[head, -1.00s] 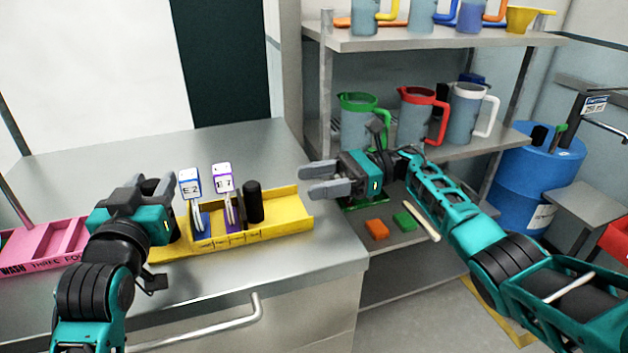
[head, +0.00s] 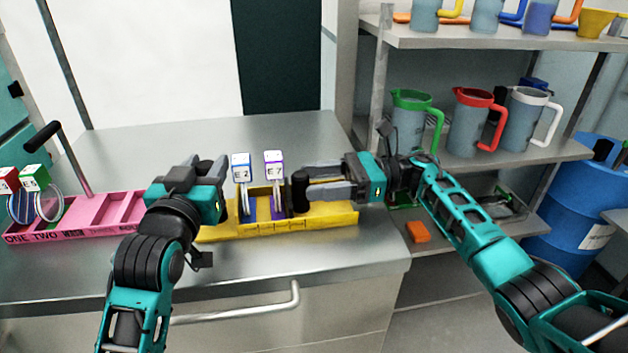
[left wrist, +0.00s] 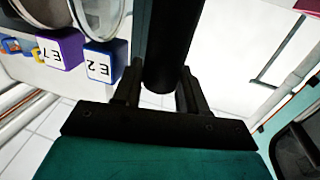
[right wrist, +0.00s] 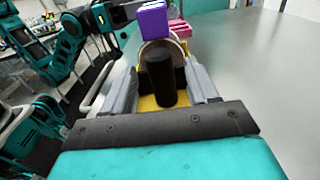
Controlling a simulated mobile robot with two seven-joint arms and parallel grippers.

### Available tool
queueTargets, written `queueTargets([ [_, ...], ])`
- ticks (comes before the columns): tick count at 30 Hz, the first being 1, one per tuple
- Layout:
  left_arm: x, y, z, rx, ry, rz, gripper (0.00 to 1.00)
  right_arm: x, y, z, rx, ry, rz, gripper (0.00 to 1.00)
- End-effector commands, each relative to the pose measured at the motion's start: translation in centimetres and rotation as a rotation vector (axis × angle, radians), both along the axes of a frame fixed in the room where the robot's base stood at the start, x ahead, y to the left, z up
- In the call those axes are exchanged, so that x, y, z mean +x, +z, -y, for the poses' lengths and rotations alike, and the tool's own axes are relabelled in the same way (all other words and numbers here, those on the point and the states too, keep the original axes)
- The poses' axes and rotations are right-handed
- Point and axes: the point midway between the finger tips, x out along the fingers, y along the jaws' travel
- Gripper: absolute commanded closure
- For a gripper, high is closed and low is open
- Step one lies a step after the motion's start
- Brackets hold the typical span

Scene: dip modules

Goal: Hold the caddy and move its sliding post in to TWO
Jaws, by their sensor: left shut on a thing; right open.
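The yellow caddy (head: 335,219) lies on the steel counter, holding a blue-capped E2 item (head: 242,167) and a purple-capped E7 item (head: 274,164). My left gripper (head: 222,172) is shut on a black upright handle (left wrist: 166,45) at the caddy's left end. The black sliding post (head: 300,190) stands right of the E7 item. My right gripper (head: 309,182) is open, with its fingers on both sides of the post. In the right wrist view the post (right wrist: 160,78) stands between the fingers, with gaps visible. The label lettering under the post is unreadable.
A pink caddy (head: 98,211) marked ONE, TWO stands at the left with red- and green-capped items (head: 35,178). Shelves with jugs (head: 413,115) stand at the right, beside a blue barrel (head: 583,190). The counter behind the caddy is clear.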

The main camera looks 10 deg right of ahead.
Motion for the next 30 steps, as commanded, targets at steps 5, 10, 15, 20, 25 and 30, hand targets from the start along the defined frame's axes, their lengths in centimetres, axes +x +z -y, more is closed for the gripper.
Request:
queueTargets([
  [5, 0.01, -0.13, -0.06, 0.002, 0.001, -0.003, 1.0, -0.03, -0.04, -1.06, -0.001, 0.001, 0.0, 0.41],
  [10, 0.02, -0.13, -0.07, 0.002, 0.002, -0.003, 1.0, -0.02, -0.05, -1.13, -0.001, 0.0, 0.0, 0.41],
  [15, 0.02, -0.12, -0.09, 0.002, 0.002, -0.003, 1.0, -0.02, -0.04, -1.12, -0.001, 0.0, 0.0, 0.49],
  [20, 0.02, -0.12, -0.09, 0.002, 0.002, -0.003, 1.0, -0.02, -0.04, -1.1, -0.001, 0.0, 0.0, 0.64],
  [25, 0.02, -0.12, -0.1, 0.002, 0.002, -0.003, 1.0, -0.02, -0.04, -1.09, -0.001, 0.0, 0.0, 0.81],
  [30, 0.03, -0.12, -0.11, 0.002, 0.002, -0.003, 1.0, -0.02, -0.03, -1.09, -0.001, 0.0, 0.0, 0.97],
])
